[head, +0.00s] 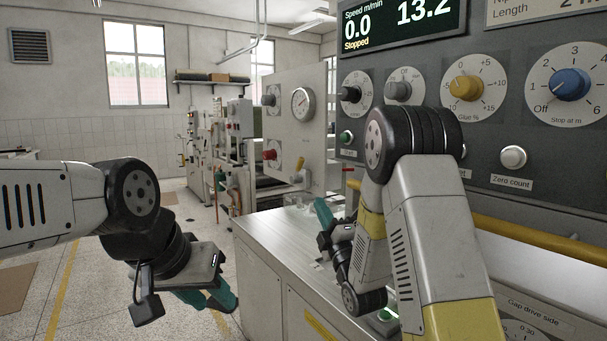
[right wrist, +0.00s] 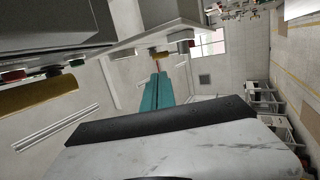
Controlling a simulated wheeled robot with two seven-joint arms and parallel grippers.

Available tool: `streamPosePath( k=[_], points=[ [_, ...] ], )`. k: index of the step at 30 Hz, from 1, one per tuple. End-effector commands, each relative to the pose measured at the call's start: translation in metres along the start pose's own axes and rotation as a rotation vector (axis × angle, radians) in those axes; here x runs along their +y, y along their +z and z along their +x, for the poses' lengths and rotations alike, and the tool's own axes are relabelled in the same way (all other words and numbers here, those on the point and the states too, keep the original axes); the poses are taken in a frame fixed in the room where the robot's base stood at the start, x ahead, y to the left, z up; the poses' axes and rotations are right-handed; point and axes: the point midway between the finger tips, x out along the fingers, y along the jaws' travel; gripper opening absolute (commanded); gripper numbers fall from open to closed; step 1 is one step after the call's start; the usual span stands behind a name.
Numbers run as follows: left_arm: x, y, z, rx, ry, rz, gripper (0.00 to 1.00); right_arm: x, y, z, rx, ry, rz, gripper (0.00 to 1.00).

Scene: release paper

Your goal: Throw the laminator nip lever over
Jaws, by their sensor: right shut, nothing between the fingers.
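I cannot single out the nip lever for certain. A short tan-ended handle (head: 297,178) sticks out low on the grey gauge panel (head: 312,130) in the head view. My right gripper (head: 324,212) is over the metal cabinet top, in front of and below that panel, partly hidden by its own wrist. In the right wrist view its teal fingers (right wrist: 157,92) lie together, shut and empty. A small yellow part with a thin red piece (right wrist: 157,58) shows beyond the fingertips. My left gripper (head: 208,299) hangs low at the left over the floor, away from the machines; its finger gap is unclear.
The dark control panel (head: 490,130) with dials and buttons stands close at the right, with a yellow rail (head: 545,240) below it. The metal cabinet (head: 285,250) fills the lower middle. Other machines (head: 232,150) stand farther back. Open floor lies at the left.

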Motion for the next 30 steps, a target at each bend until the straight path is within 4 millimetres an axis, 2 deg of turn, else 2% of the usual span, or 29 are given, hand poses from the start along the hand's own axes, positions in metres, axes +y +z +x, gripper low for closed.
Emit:
streamPosePath(
  k=[5,8,21,25,30],
  points=[
    [0.000,0.000,0.000,0.000,0.000,0.000,0.36,0.001,0.000,0.006,0.001,0.002,0.001,0.00],
    [0.000,0.000,0.000,0.000,0.000,0.000,0.36,0.001,-0.001,0.018,0.002,0.003,0.001,0.00],
    [0.000,0.000,0.000,0.000,0.000,0.000,0.36,0.000,0.000,0.108,0.001,0.001,0.002,0.00],
    [0.000,0.000,0.000,0.000,0.000,0.000,0.36,0.000,0.000,0.126,0.000,0.001,0.001,0.00],
    [0.000,0.000,0.000,0.000,0.000,0.000,0.36,0.000,0.000,0.138,-0.001,-0.001,0.001,0.00]
  ],
)
